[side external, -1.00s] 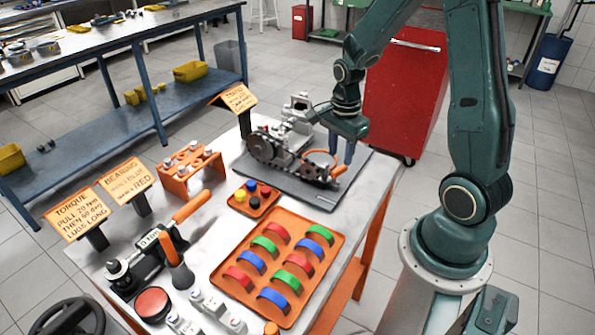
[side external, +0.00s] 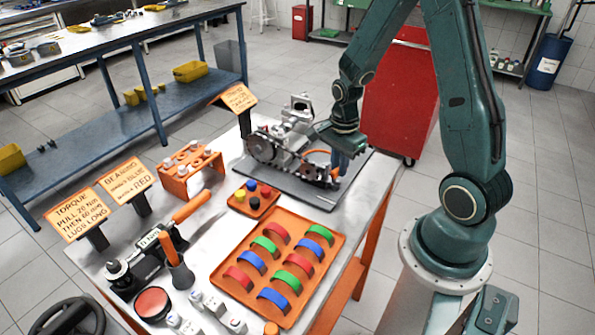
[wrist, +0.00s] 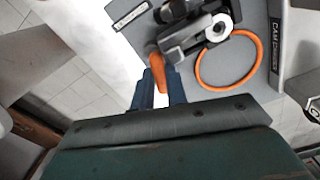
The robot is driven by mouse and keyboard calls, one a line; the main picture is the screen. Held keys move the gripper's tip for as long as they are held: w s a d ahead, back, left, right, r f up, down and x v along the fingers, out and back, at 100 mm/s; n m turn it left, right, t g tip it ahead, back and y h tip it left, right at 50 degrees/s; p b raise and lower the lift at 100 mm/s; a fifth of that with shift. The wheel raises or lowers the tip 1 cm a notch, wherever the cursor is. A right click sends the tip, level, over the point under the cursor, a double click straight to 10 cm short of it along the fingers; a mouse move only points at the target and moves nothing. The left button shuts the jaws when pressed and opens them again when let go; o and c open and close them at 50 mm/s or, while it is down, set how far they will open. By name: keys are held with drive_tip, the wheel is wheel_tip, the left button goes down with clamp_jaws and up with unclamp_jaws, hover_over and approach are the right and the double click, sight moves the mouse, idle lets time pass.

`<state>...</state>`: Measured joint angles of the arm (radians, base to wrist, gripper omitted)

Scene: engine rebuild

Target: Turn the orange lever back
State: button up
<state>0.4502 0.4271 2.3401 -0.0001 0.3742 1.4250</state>
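The orange lever (wrist: 159,75) lies between the two blue fingers of my gripper (wrist: 160,92) in the wrist view, with no clear gap on either side. My gripper appears shut on it. In the side view my gripper (side external: 338,163) reaches down at the right end of the engine assembly (side external: 285,155), and its fingers and body hide most of the lever.
The assembly stands on a grey mat (side external: 275,185). An orange loop (wrist: 228,88) lies beside the lever's mount. An orange tray (side external: 225,275) of coloured bearing shells and a small orange tray of caps (side external: 240,208) sit nearer. A red cabinet (side external: 395,100) stands behind.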

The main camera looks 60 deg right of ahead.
sight(338, 167)
clamp_jaws()
drive_tip(key=shift+w+n, duration=0.25)
drive_tip(key=shift+n, duration=1.25)
drive_tip(key=o, duration=0.7)
unclamp_jaws()
drive_tip(key=shift+o, duration=0.2)
drive_tip(key=shift+r, duration=0.2)
wheel_tip(338, 167, up, 14)
drive_tip(key=shift+f, duration=0.25)
